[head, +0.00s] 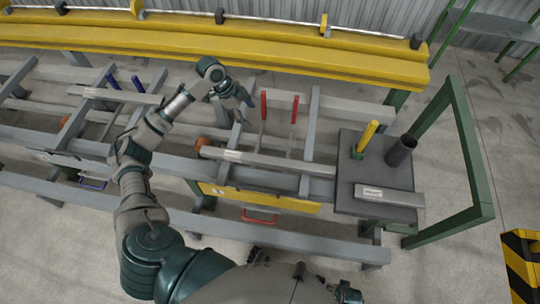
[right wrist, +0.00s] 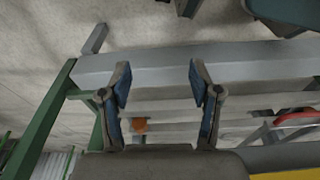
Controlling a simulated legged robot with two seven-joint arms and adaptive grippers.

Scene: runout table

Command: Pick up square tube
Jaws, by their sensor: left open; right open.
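Several grey square tubes show in the head view. A long tube with a pale label (head: 270,161) lies across the rails of the runout table (head: 320,185). A short labelled tube (head: 390,195) lies on the dark plate at the table's right end. Another labelled tube (head: 116,95) lies on the rails at the left. My left gripper (head: 240,97) is open above the rails, behind the long tube and apart from it. My right gripper (right wrist: 160,82) is open in the right wrist view, with a grey beam (right wrist: 245,64) beyond its fingers; I cannot tell whether they touch.
The dark plate (head: 348,173) also bears a yellow post (head: 367,137) and a dark cylinder (head: 400,150). Red uprights (head: 294,110) stand behind the long tube. A yellow beam (head: 220,50) runs along the back. A green frame (head: 470,150) stands at the right.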

